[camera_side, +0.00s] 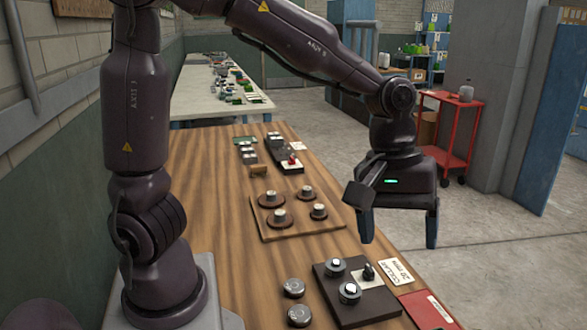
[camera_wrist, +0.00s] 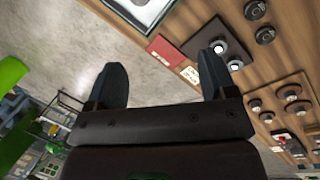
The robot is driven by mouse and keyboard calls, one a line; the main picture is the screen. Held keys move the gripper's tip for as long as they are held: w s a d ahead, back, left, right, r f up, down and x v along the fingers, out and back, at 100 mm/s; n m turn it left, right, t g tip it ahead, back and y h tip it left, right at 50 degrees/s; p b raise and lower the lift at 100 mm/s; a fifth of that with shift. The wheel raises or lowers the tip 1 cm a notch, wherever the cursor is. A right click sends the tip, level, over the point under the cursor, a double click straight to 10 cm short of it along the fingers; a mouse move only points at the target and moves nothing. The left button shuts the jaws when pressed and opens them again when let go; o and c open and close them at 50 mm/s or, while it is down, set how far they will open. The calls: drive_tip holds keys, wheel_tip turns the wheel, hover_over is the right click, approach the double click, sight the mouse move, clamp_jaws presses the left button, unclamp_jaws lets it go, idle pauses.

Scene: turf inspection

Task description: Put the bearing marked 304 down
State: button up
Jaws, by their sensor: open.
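My gripper (camera_side: 398,236) is open with nothing between its fingers, raised near the table's right edge. In the wrist view the gripper (camera_wrist: 164,72) has grey floor between its fingers. Two round metal bearings, one (camera_side: 335,266) and another (camera_side: 350,292), sit on a dark tray (camera_side: 345,318) with a small dark knobbed part (camera_side: 369,271) on its pale patch. Two more bearings, one (camera_side: 294,288) and another (camera_side: 299,315), lie on the bare wood left of the tray. No marking 304 is legible, so I cannot tell which bearing bears it.
A wooden board (camera_side: 297,232) with several dark round holders carrying pale-topped pieces lies behind the tray. A printed card (camera_side: 396,271) and a red folder-like item (camera_side: 427,311) lie right of the tray. Small blocks stand farther back. A red trolley (camera_side: 457,130) stands on the floor.

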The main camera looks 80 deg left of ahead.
drive_tip(key=s+a+r+m+t+y, duration=0.2)
drive_tip(key=s+a+r+m+t, duration=0.2)
drive_tip(key=s+a+m, duration=0.5)
drive_tip(key=s+r, duration=0.2)
drive_tip(key=s, duration=0.1)
drive_tip(key=shift+s+a+r+m+t, duration=0.15)
drive_tip(key=shift+s+a+m+t, duration=0.05)
drive_tip(key=shift+m+t, duration=0.1)
idle(0.5)
